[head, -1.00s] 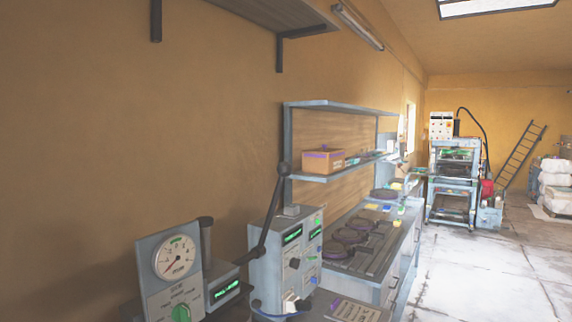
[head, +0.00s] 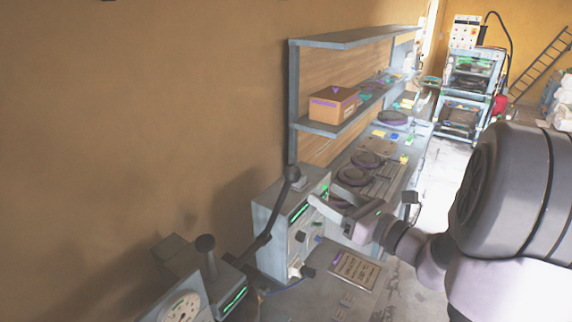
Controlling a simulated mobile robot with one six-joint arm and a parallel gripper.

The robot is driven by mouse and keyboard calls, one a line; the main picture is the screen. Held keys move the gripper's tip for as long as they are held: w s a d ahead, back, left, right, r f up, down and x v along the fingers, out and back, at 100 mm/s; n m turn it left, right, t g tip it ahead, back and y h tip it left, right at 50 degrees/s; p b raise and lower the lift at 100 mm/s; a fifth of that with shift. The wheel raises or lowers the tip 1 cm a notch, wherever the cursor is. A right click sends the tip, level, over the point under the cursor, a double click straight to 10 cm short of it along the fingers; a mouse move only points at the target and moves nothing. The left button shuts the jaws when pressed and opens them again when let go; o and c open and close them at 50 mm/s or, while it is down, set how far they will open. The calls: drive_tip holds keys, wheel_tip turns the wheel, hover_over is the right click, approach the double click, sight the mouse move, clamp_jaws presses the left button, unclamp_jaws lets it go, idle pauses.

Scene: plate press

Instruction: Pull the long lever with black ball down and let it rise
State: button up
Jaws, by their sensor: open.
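The long lever (head: 268,222) rises at a slant from beside the press at the lower left and ends in a black ball (head: 292,174). The ball is at the top and the lever stands raised. My gripper (head: 322,194) is open and empty, a short way right of the ball. A gap shows between them in the picture; the depth between them is hard to tell. My gripper overlaps the front of a grey control box (head: 280,205) and hides part of it.
A second, shorter lever with a dark knob (head: 205,243) stands left of the long one. A round gauge (head: 184,309) is at the bottom edge. A sign plate (head: 355,270) lies on the bench. A shelf (head: 350,42) with an orange box (head: 333,103) hangs behind.

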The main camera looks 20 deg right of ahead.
sight(298, 178)
drive_tip(key=p+x, duration=0.1)
drive_tip(key=x, duration=1.1)
drive_tip(key=shift+w+a+p, duration=0.1)
drive_tip(key=shift+p, duration=0.3)
clamp_jaws()
